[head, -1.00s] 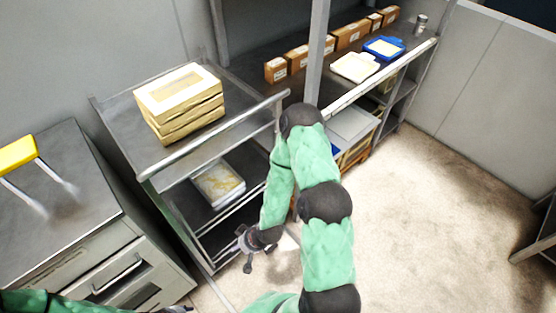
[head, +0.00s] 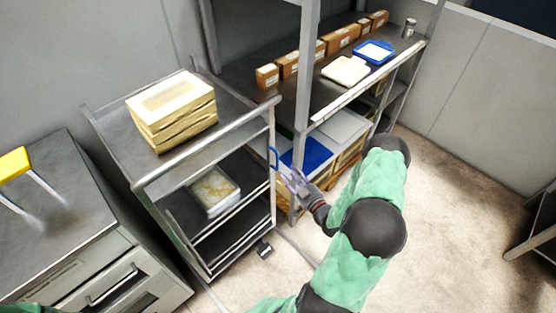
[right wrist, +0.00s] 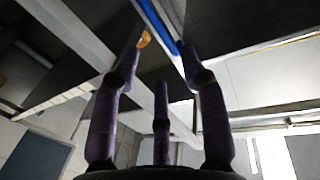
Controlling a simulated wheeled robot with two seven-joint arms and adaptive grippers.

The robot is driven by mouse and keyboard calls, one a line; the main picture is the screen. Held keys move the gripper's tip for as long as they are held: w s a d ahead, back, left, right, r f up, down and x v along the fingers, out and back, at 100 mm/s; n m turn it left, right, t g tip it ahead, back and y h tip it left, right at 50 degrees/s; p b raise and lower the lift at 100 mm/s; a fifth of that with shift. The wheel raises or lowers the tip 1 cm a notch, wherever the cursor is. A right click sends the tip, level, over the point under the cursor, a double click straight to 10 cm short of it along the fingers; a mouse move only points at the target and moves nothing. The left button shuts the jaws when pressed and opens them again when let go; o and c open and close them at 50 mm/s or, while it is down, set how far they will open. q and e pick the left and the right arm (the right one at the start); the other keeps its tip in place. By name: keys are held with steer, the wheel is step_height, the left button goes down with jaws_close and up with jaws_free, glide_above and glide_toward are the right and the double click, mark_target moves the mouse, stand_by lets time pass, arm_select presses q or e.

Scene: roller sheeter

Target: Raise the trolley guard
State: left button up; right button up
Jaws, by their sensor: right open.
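The metal trolley (head: 205,150) stands at centre left, with rails around its shelves. Low rails (head: 232,232) run along its near side; I cannot tell which part is the guard. A small blue handle-like piece (head: 274,158) shows at its right post. My right gripper (head: 291,178) is open and empty, just below and right of that piece. In the right wrist view the open fingers (right wrist: 157,75) point towards a blue strip (right wrist: 158,22) beside a metal bar, with a small orange piece (right wrist: 144,39) near the left fingertip. Contact cannot be told. My left gripper is out of view.
A shelf rack (head: 345,100) with brown boxes stands close behind the gripper. A counter (head: 60,215) is at left.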

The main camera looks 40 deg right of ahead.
steer(key=w, duration=0.3)
steer(key=w+d+b, duration=0.1)
steer(key=w, duration=0.5)
steer(key=shift+w+d+b, duration=0.1)
steer(key=shift+d+b, duration=0.15)
steer(key=shift+b, duration=0.05)
jaws_close()
